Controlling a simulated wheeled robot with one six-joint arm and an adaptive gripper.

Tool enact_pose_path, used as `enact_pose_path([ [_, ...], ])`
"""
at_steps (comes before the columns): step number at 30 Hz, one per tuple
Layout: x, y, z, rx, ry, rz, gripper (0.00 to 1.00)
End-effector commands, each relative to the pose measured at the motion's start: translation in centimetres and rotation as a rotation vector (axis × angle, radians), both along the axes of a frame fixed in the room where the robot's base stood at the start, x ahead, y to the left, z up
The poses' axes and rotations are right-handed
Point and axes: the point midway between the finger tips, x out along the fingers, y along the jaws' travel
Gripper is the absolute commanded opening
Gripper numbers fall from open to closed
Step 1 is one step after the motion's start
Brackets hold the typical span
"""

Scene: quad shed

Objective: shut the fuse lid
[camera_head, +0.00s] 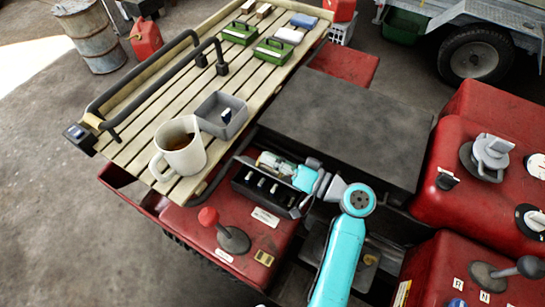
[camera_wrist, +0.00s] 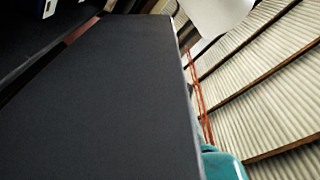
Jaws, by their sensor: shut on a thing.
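The open fuse box (camera_head: 262,190) is a black tray with several small fuses in it, set in the red body below the rack. My gripper (camera_head: 268,160) is over its back side, with the turquoise wrist at the box's right end. The fuse lid (camera_wrist: 110,100) appears as a large dark panel filling much of the wrist view. My gripper is shut, apparently on this lid. In the head view my gripper and wrist hide most of the lid, and the fingertip contact is unclear.
A white mug (camera_head: 180,146) with brown liquid and a grey bin (camera_head: 221,115) stand on the slatted rack (camera_head: 135,152) close behind the box. A red-knobbed lever (camera_head: 233,239) rises in front. A dark flat seat (camera_head: 345,115) lies to the right.

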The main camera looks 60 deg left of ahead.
Motion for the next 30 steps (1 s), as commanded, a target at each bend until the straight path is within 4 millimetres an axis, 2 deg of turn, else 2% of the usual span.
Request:
enact_pose_path([
  [6, 0.0, 0.0, -0.1, -0.003, 0.001, -0.001, 0.0],
  [7, 0.0, 0.0, -0.1, -0.003, 0.001, -0.001, 0.18],
  [9, 0.0, 0.0, -0.1, -0.003, 0.001, -0.001, 0.36],
  [18, 0.0, 0.0, 0.0, -0.002, 0.001, -0.001, 0.36],
  [22, 0.4, -0.6, 0.0, -0.002, 0.001, -0.001, 0.36],
  [26, 1.3, -2.3, 0.0, -0.001, 0.002, -0.004, 0.36],
  [30, 2.8, -4.8, 0.0, -0.001, 0.0, -0.005, 0.36],
])
